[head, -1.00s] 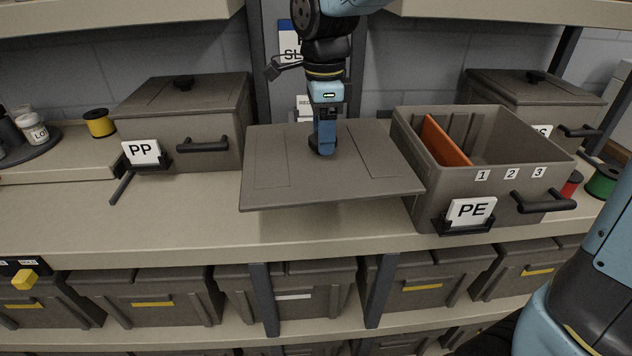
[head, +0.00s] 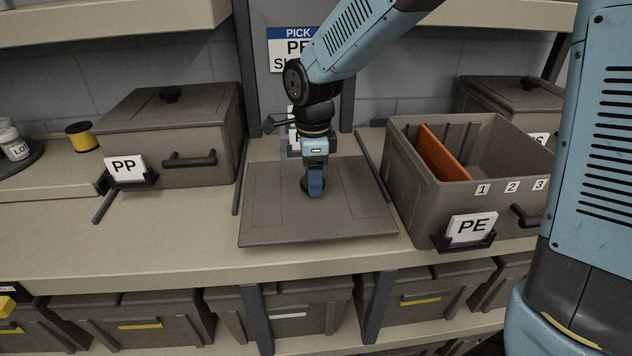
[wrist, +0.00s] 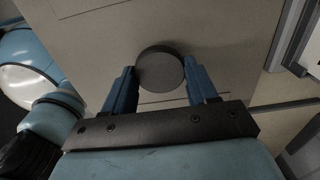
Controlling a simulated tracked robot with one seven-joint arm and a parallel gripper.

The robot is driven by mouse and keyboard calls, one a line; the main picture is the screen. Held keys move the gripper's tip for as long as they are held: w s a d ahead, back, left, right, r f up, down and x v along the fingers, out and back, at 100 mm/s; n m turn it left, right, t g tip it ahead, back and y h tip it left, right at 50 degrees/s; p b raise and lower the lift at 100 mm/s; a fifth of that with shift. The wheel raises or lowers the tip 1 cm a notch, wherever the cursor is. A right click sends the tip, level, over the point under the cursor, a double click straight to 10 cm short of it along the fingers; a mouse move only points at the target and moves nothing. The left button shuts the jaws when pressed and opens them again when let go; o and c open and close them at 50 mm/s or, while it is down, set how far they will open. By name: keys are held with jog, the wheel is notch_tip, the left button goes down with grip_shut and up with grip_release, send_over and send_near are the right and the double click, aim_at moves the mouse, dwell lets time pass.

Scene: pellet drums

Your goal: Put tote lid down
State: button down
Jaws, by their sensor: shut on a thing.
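The tote lid (head: 270,215) is a flat grey-brown rectangle with a round dark knob. In the head view it is level, at or just above the bench between the PP tote and the open PE tote; I cannot tell whether it touches the bench. My gripper (head: 314,186) points down at the lid's middle and is shut on the knob. The wrist view shows the knob (wrist: 160,70) between the two blue fingers, with the lid (wrist: 215,40) beyond. The open PE tote (head: 420,200) stands to the right, with an orange divider (head: 445,150) inside.
The closed PP tote (head: 185,125) stands to the left. Dark rails (head: 370,170) lie on the bench beside the lid. A yellow spool (head: 82,136) sits at the far left. The bench's front left part (head: 150,235) is clear. More totes stand on the shelf below.

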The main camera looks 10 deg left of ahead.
jog(key=shift+f, duration=0.95)
jog(key=shift+c, duration=1.6)
grip_release()
notch_tip(320, 180, up, 12)
jog(key=shift+d+r, duration=0.1)
